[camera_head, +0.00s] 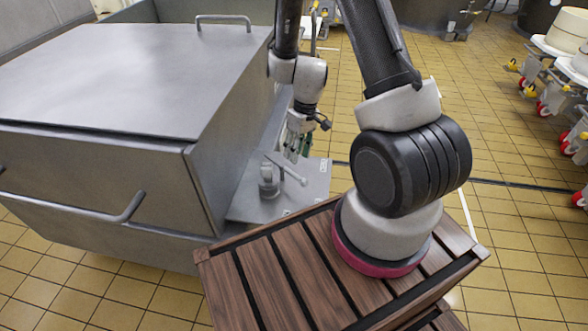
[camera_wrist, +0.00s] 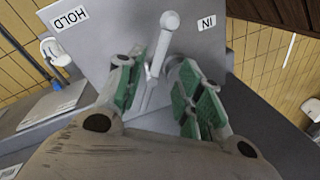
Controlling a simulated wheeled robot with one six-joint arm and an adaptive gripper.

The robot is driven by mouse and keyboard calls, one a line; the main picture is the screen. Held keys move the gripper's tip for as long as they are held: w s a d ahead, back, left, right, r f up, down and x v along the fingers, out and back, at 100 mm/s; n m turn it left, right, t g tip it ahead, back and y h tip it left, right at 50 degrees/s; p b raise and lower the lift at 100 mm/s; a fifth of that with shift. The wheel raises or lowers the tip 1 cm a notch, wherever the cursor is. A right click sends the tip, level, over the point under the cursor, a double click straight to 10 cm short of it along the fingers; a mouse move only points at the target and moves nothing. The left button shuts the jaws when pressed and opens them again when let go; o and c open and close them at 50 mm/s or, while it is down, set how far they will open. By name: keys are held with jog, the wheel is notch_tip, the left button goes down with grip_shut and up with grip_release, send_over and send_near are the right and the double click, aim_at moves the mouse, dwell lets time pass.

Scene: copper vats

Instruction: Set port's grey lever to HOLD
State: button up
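The grey lever (camera_head: 289,170) stands on a grey plate (camera_head: 250,205) beside the big metal vat, its bar slanting across a short round post. In the wrist view the lever (camera_wrist: 159,50), with a round knob, lies between my fingers. The printed HOLD label (camera_wrist: 69,18) is to its left and the IN label (camera_wrist: 207,22) is to its right, nearer the knob. My gripper (camera_head: 298,150) is above the plate at the lever; in the wrist view my gripper (camera_wrist: 154,68) is open, its green-padded fingers on either side of the bar. Contact cannot be told.
The grey metal vat (camera_head: 120,80) with bar handles fills the left. A slatted wooden surface (camera_head: 270,270) is in front. Wheeled carts (camera_head: 560,75) stand right; the tiled floor between is clear.

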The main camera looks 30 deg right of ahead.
aim_at(286, 169)
jog(key=f, duration=0.2)
jog(key=a+f, duration=0.1)
jog(key=f, duration=0.4)
jog(key=shift+s+a+f, duration=0.1)
jog(key=shift+s+a, duration=0.05)
jog(key=shift+s, duration=0.1)
grip_shut()
